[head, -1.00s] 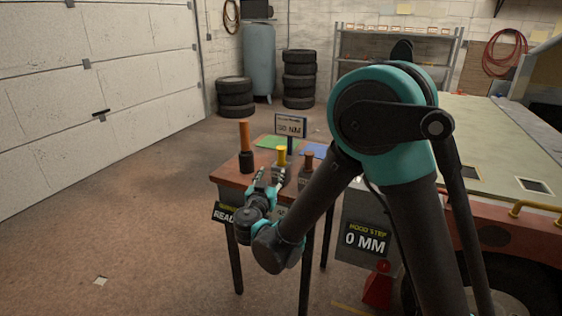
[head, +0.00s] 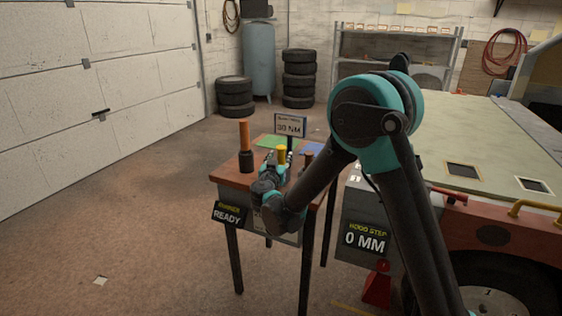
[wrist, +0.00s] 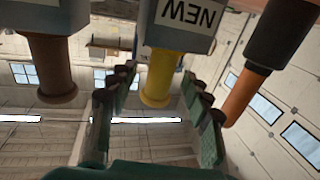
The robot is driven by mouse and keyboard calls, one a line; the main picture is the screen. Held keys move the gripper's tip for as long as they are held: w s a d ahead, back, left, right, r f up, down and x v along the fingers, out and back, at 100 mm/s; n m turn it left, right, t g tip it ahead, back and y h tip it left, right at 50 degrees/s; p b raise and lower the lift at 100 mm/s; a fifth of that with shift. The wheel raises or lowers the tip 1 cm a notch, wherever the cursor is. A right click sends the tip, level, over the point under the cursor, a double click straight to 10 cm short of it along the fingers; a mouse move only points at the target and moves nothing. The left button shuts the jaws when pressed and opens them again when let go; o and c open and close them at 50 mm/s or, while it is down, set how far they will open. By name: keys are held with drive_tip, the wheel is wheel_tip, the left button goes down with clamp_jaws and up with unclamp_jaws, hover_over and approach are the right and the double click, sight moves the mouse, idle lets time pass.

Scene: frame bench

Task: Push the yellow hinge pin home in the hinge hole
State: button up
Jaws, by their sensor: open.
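The yellow hinge pin (head: 281,153) stands upright on the small bench, partly hidden behind my gripper. In the wrist view the yellow pin (wrist: 160,78) sits in a grey block (wrist: 183,22) marked NEW. My gripper (wrist: 158,82) is open, with one finger on each side of the pin in that view. I see no finger closed on it. In the head view my gripper (head: 274,165) is low over the bench, on the near side of the pin. I cannot make out the hinge hole.
A brown pin (wrist: 53,72) in another grey block stands beside the yellow one. An orange-handled black tool (head: 245,150) stands on the bench (head: 231,178). The vehicle (head: 470,150) is right, with a 0 MM sign (head: 365,239).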

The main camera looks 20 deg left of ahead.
drive_tip(key=shift+w, duration=0.25)
clamp_jaws()
drive_tip(key=shift+r, duration=0.1)
idle(0.3)
wheel_tip(320, 180, up, 20)
idle(0.6)
